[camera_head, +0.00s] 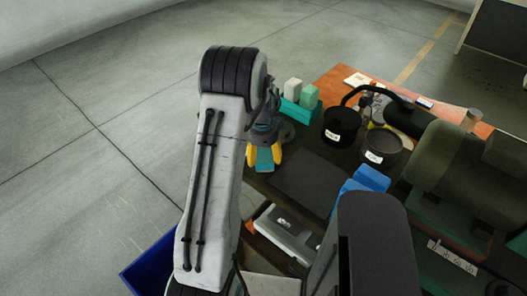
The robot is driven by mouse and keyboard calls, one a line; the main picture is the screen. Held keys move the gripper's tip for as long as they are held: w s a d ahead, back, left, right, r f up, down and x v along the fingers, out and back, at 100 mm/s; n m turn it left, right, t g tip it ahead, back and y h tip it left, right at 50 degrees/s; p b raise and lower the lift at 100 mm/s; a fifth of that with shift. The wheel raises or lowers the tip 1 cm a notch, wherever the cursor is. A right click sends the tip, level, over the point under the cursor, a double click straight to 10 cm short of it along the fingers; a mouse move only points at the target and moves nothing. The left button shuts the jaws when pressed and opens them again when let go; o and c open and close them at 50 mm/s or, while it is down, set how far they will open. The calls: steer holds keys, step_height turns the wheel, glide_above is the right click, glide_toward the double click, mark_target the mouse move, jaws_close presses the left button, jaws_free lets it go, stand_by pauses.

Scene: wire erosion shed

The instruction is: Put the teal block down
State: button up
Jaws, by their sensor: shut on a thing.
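The teal block (264,161) is between the yellow fingers of my gripper (264,158), which is shut on it. The gripper points down near the left edge of the dark mat on the workbench (340,72). Part of the gripper is hidden behind my arm. I cannot tell whether the block touches the surface below or hangs above it.
A teal holder (295,112) with a white block (293,88) and a pale green block (309,96) stands just behind the gripper. Black round containers (342,124) (381,147) and a blue object (370,178) stand to the right. Bare dark mat (305,180) lies between.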

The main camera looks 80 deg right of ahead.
steer(key=shift+f, duration=0.1)
steer(key=o, duration=1.2)
